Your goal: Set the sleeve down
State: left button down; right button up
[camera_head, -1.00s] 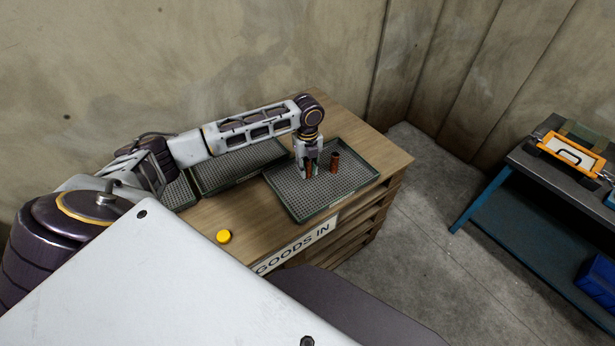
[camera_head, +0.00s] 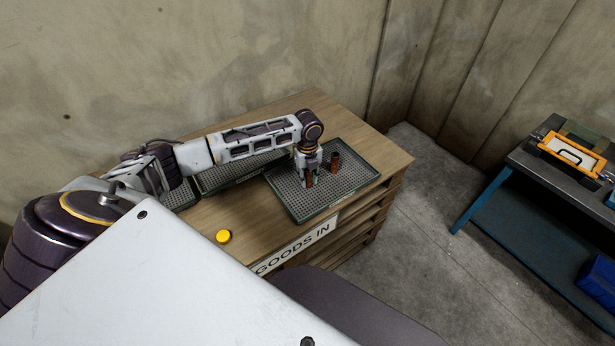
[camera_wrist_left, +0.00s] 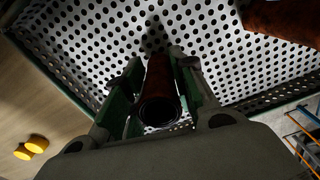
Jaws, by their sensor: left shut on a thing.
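My left gripper (camera_head: 309,182) is shut on a reddish-brown sleeve (camera_wrist_left: 158,78), a hollow tube whose dark open end faces the wrist camera. The gripper's green-lined fingers (camera_wrist_left: 160,90) sit on either side of it. The sleeve is upright over the perforated grey tray with a green rim (camera_head: 300,219). I cannot tell whether its lower end touches the tray. A second brown sleeve (camera_head: 335,161) stands in the same tray, just right of the gripper, and shows in the wrist view's top right corner (camera_wrist_left: 285,20). My right gripper is not in view.
The tray lies on a wooden table (camera_head: 260,225) labelled GOODS IN. More perforated trays (camera_head: 235,172) lie to its left, under my arm. A yellow round piece (camera_head: 223,237) is near the front edge. A dark workbench (camera_head: 550,180) stands at right. The tray's front part is clear.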

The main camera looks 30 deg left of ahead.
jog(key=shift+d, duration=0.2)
pick_arm(q)
jog(key=c, duration=1.2)
grip_release()
jog(key=shift+f, duration=0.1)
jog(key=shift+o, duration=0.2)
jog(key=shift+r, duration=0.9)
notch_tip(320, 180, up, 9)
jog(key=shift+p, duration=0.3)
jog(key=shift+r, duration=0.75)
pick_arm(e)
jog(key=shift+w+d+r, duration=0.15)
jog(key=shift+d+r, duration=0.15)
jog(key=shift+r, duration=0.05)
